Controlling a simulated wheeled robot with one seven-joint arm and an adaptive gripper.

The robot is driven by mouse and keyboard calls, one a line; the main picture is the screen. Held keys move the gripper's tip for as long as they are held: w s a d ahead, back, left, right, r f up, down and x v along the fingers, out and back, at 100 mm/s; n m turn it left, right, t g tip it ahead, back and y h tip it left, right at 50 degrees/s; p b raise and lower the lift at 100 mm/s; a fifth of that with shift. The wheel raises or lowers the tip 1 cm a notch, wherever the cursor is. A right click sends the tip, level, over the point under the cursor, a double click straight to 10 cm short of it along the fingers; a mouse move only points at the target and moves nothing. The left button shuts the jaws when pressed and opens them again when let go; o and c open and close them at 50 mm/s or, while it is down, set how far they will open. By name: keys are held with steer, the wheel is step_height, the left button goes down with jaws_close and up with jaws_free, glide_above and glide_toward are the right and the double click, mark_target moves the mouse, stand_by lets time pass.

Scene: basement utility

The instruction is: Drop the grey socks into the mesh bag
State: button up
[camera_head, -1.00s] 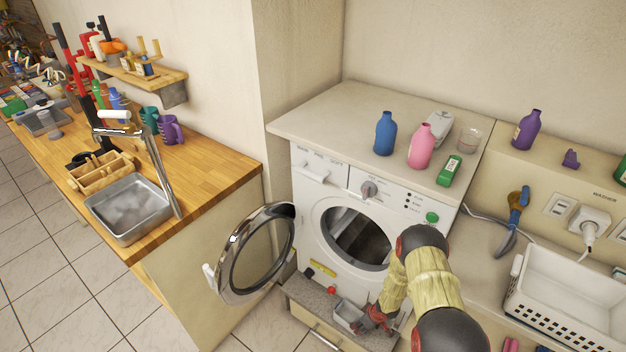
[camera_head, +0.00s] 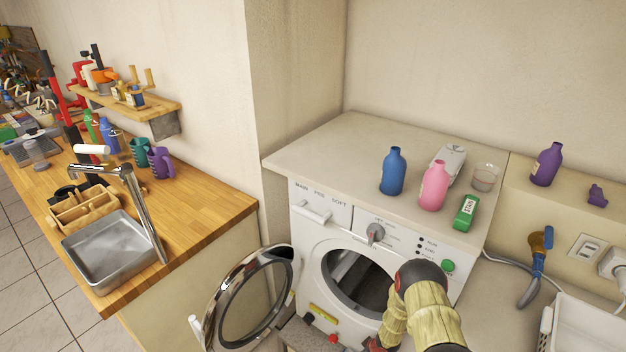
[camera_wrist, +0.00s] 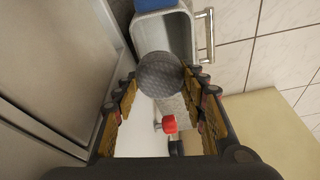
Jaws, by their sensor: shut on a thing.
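A round bundle of grey socks (camera_wrist: 160,74) shows in the wrist view, between the fingertips of my gripper (camera_wrist: 160,82). My gripper is shut on it. Below the bundle in that view lies a pale surface with a small red item. In the head view my gripper is mostly cut off at the bottom edge, in front of the washing machine (camera_head: 328,225), and the socks do not show there. I cannot make out a mesh bag in either view.
The washer's round door (camera_head: 245,300) stands open to the left. A grey metal bin (camera_wrist: 166,32) with something blue in it lies beyond the socks. A red item (camera_wrist: 169,124) sits near my fingers. Bottles, including a pink one (camera_head: 433,187), stand on the washer top.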

steer(key=shift+f+b, duration=0.3)
steer(key=shift+f, duration=0.45)
steer(key=o, duration=1.2)
steer(key=shift+o, duration=0.2)
steer(key=shift+r, duration=0.1)
